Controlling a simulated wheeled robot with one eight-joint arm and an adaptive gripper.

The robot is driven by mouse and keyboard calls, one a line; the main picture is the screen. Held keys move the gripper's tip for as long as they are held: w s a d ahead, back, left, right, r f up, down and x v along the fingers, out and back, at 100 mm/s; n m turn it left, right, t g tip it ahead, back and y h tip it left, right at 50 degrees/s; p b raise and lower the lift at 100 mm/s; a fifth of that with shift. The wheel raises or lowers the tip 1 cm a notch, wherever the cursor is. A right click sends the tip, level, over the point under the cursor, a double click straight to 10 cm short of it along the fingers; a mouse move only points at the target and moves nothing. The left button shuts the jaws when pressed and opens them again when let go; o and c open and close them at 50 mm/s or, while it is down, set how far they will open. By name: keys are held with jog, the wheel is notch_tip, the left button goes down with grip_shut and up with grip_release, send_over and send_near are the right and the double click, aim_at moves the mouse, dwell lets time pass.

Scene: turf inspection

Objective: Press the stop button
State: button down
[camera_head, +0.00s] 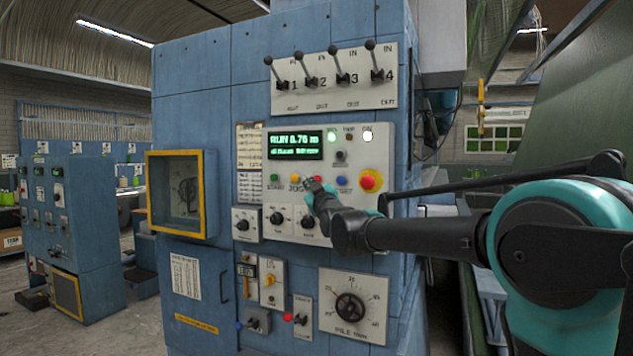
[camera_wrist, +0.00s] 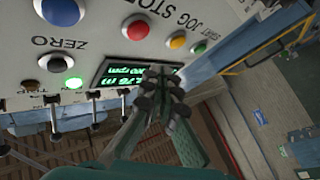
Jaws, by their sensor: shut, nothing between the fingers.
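The stop button (camera_head: 318,179) is a small red round button in the row below the green display (camera_head: 295,145) on the blue machine's panel. In the wrist view the red button (camera_wrist: 137,27) shows whole, with the word STOP beside it. My gripper (camera_head: 309,184) is in front of that row in the head view and partly covers it. In the wrist view my gripper (camera_wrist: 165,88) has its fingertips together, empty, over the edge of the display (camera_wrist: 112,72). The fingers appear apart from the red button; their distance from the panel is hard to tell.
A yellow button (camera_wrist: 177,40) and a green one (camera_wrist: 200,48) lie on one side of the red button, a blue one (camera_wrist: 62,11) on the other. A red mushroom button (camera_head: 371,180) sits on the right. Levers (camera_head: 340,75) stick out above, knobs (camera_head: 277,218) below.

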jog(key=shift+w+d, duration=0.3)
jog(key=shift+w, duration=0.55)
jog(key=shift+w+d, duration=0.3)
jog(key=shift+w, duration=0.5)
jog(key=shift+w, duration=0.1)
jog(key=shift+w+d, duration=0.1)
jog(key=shift+w, duration=0.2)
jog(key=shift+w+d, duration=0.25)
jog(key=shift+w, duration=0.25)
dwell(1.0)
jog(key=shift+s, duration=0.1)
jog(key=shift+s+a, duration=0.35)
jog(key=shift+s, duration=0.45)
jog(key=s, duration=0.1)
jog(key=s+a, duration=0.1)
jog(key=s, duration=0.2)
jog(key=shift+s+a, duration=0.35)
